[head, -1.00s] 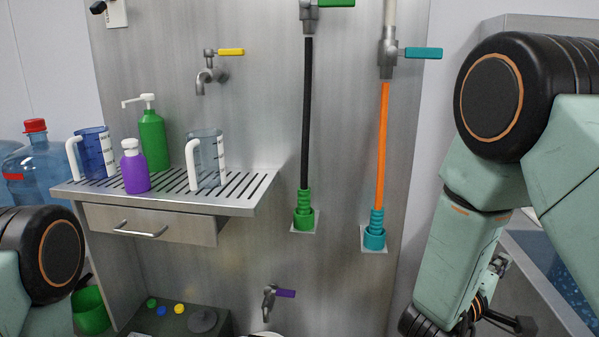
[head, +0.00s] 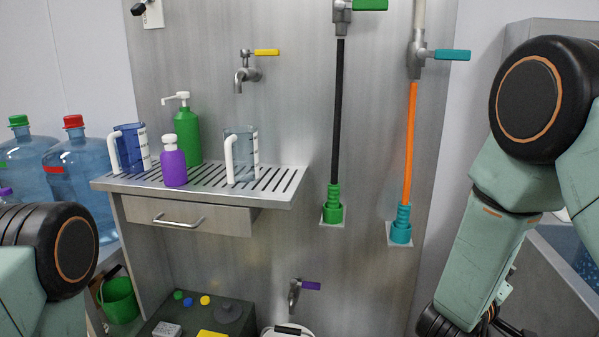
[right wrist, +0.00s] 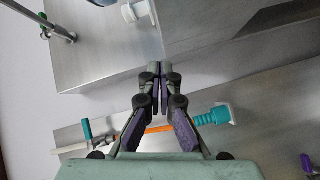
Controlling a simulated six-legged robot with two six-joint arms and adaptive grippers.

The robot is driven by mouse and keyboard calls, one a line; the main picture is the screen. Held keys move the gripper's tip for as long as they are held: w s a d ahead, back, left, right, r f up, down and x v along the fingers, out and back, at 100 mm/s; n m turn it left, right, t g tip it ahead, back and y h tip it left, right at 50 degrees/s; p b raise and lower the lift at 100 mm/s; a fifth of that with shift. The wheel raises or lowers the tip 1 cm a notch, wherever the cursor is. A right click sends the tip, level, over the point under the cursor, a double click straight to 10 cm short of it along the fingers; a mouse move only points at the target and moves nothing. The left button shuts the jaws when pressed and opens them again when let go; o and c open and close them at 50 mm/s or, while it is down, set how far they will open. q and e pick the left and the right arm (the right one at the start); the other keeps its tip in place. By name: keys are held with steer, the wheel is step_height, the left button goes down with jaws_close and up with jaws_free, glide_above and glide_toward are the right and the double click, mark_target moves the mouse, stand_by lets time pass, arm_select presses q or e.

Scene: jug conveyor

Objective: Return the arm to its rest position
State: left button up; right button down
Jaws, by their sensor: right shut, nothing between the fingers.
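My right arm comes in along the right side of the head view and points down, with its hand cut off at the bottom edge. In the right wrist view my right gripper (right wrist: 159,72) is shut, its fingertips together and nothing between them. Behind it are the metal panel and the orange hose (right wrist: 158,129) with its teal fitting (right wrist: 214,115), apart from the fingers as far as I can tell. My left arm shows only at the lower left of the head view, and its gripper is out of view.
A slatted metal shelf (head: 281,183) holds a blue jug (head: 132,147), a clear jug (head: 243,153), a purple bottle (head: 174,166) and a green pump bottle (head: 187,136). A yellow-handled tap (head: 247,75) is above. A black hose (head: 338,110) hangs right of the shelf. Large water bottles (head: 79,165) stand left.

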steer(key=s+a+f+m+g+y, duration=0.1)
steer(key=s+a+f+y, duration=0.25)
steer(key=f, duration=0.35)
steer(key=s+a+f+m+y, duration=0.1)
steer(key=s+a+f+y, duration=0.1)
steer(key=a+f+y, duration=0.3)
steer(key=s+a+f+m+g+y, duration=0.15)
steer(key=a+f, duration=0.25)
steer(key=f, duration=0.4)
arm_select(q)
steer(key=shift+w+d, duration=0.1)
steer(key=shift+w, duration=0.05)
arm_select(e)
steer(key=s+a+f+g+y, duration=0.1)
steer(key=s+a+f+g, duration=0.1)
steer(key=s, duration=0.6)
steer(key=s+a+f+g+y, duration=0.1)
steer(key=s+f, duration=0.3)
steer(key=s, duration=0.4)
steer(key=s+a+f+g+y, duration=0.2)
steer(key=s+a+f+g, duration=0.1)
steer(key=s, duration=0.5)
steer(key=shift+a, duration=0.15)
steer(key=shift+g, duration=0.25)
arm_select(q)
steer(key=shift+d, duration=0.1)
steer(key=c, duration=0.4)
steer(key=shift+o, duration=0.2)
steer(key=shift+w, duration=0.1)
